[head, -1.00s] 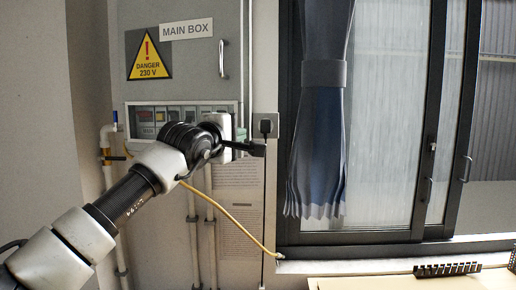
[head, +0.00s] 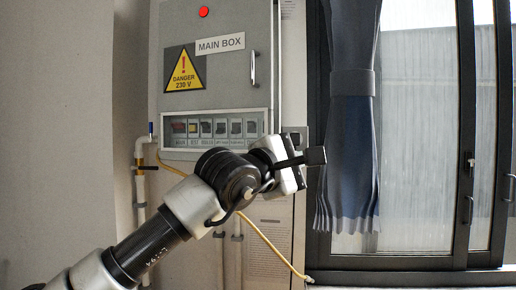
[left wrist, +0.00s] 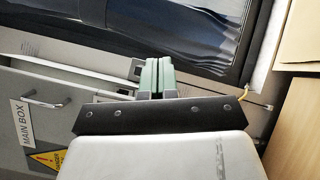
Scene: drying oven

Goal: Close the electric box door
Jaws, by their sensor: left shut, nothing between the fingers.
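The electric box door (head: 225,83) is a grey upright panel with a MAIN BOX label (head: 220,44), a yellow danger sign (head: 185,70) and a bar handle (head: 253,68) near its right edge. The frames do not clearly show how far it stands ajar. My left gripper (head: 316,156) is shut and empty, below and right of the door's lower right corner. In the left wrist view its fingers (left wrist: 157,76) are together, pointing toward the window side; the door (left wrist: 30,95) shows at the left. My right gripper is not in view.
A row of switches (head: 215,128) sits below the door. A blue curtain (head: 347,140) and dark-framed window (head: 467,130) are close to the right of my gripper. Pipes (head: 140,180) run down the wall at left. A yellow cable (head: 265,243) hangs below my arm.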

